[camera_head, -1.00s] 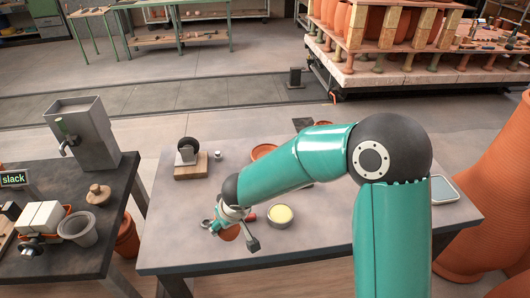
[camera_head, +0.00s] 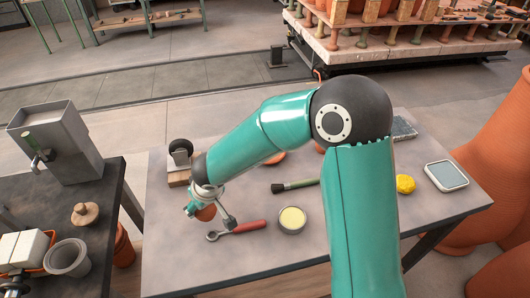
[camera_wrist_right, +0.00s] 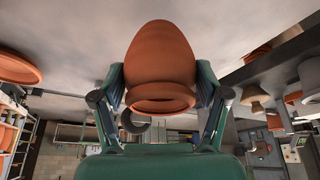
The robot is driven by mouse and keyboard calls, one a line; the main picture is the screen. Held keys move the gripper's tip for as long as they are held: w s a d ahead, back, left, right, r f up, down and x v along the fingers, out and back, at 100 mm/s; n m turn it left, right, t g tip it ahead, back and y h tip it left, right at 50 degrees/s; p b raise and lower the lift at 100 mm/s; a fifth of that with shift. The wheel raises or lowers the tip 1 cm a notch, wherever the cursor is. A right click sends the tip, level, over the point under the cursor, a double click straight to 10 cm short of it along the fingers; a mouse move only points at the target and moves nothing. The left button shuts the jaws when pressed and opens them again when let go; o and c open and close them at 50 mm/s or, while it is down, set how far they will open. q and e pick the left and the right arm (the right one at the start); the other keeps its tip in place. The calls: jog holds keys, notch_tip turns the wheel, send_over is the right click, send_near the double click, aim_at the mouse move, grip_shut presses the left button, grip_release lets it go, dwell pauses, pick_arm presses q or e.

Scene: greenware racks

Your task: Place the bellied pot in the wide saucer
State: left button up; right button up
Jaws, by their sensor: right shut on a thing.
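My right gripper (camera_head: 204,207) is shut on the bellied pot (camera_head: 206,214), a terracotta pot held over the left part of the table. In the right wrist view the pot (camera_wrist_right: 160,62) is gripped between both fingers, with its rim towards the camera. An orange terracotta piece (camera_head: 275,158), likely the wide saucer, shows behind my right forearm, which hides most of it. A wide terracotta dish (camera_wrist_right: 15,68) shows at the left edge of the right wrist view, apart from the pot. My left gripper is out of view.
A red-handled tool (camera_head: 240,229), a round tin (camera_head: 291,220) and a brush (camera_head: 293,186) lie near the gripper. A black-wheeled block (camera_head: 180,158) stands behind it. A yellow sponge (camera_head: 405,184) and a tray (camera_head: 446,175) are at right. The front table area is clear.

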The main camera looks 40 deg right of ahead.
jog(key=shift+s+d, duration=0.2)
jog(key=shift+d, duration=0.15)
jog(key=shift+w+d+r, duration=0.1)
jog(key=shift+d, duration=0.1)
jog(key=w+d+r+m+h, duration=0.1)
jog(key=w+d+r+m, duration=0.25)
jog(key=w+d, duration=0.35)
jog(key=w+d+r+m+h, duration=0.25)
jog(key=w+d+r, duration=0.2)
jog(key=d, duration=0.35)
jog(key=s+d+r+m+g+b, duration=0.1)
jog(key=d+r+m+g, duration=0.1)
jog(key=d+r+m, duration=0.35)
jog(key=s+d+r+m+g+b, duration=0.1)
jog(key=d+r+m, duration=0.2)
jog(key=d, duration=0.6)
jog(key=shift+m+h, duration=0.25)
jog(key=shift+h, duration=0.2)
jog(key=shift+d+f+b, duration=0.2)
jog(key=shift+f+b, duration=1.3)
jog(key=shift+f, duration=8.45)
